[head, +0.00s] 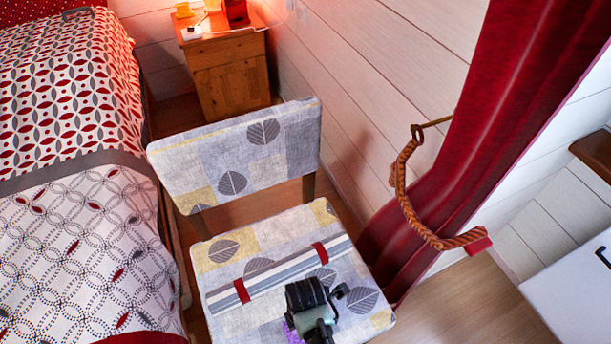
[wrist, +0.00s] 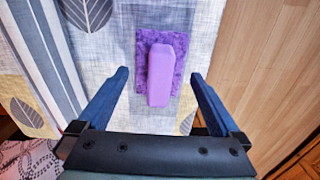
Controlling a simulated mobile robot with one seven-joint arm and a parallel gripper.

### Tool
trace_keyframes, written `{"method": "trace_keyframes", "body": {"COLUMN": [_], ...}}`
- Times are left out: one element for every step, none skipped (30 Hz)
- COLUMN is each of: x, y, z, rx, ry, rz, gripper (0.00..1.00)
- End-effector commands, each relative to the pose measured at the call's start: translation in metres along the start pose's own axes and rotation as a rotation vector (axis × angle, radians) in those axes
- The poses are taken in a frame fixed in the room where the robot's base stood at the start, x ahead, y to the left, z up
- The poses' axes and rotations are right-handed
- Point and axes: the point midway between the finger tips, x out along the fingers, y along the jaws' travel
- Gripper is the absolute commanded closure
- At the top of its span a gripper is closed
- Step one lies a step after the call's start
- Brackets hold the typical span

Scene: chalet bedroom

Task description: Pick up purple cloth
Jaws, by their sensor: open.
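The purple cloth (wrist: 180,85) lies flat on the chair seat in the wrist view, with a lighter purple block-like piece (wrist: 160,75) on top of it. In the head view only a small purple edge (head: 291,333) shows beside my gripper, which hides the rest. My gripper (wrist: 160,92) is open and empty, its two blue fingers on either side of the cloth. The fingers look to be above the seat; the exact gap cannot be told.
A grey striped roll with red bands (head: 275,275) lies across the leaf-patterned chair seat (head: 225,250). The chair backrest (head: 200,165) rises behind. A bed (head: 70,200) stands left, a wooden nightstand (head: 228,75) at the back, a red curtain (head: 480,130) right.

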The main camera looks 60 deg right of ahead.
Motion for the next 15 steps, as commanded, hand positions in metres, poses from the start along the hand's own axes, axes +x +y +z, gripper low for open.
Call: {"method": "trace_keyframes", "body": {"x": [0.012,0.016,0.020,0.022,0.024,0.025,0.026,0.026,0.025,0.025,0.025,0.025,0.025,0.025,0.025], "y": [0.000,0.000,0.000,0.000,0.000,0.000,0.000,0.000,0.000,0.000,0.000,0.000,0.000,0.000,0.000], "z": [0.000,0.000,0.000,0.000,0.000,0.000,0.000,0.000,0.000,0.000,0.000,0.000,0.000,0.000,0.000], "rx": [0.002,0.001,0.001,0.000,0.000,0.000,0.000,0.000,0.000,0.000,0.000,0.000,0.000,0.000,0.000], "ry": [0.000,0.000,0.000,0.000,0.000,0.000,0.000,0.000,0.000,0.000,0.000,0.000,0.000,0.000,0.000], "rz": [-0.002,-0.001,-0.002,-0.001,-0.001,0.000,0.000,0.000,0.000,0.001,0.001,0.001,0.001,0.001,0.001], "gripper": [0.00,0.00,0.00,0.00,0.00,0.00,0.00,0.00,0.00,0.00,0.00,0.00,0.00,0.05,0.13]}}
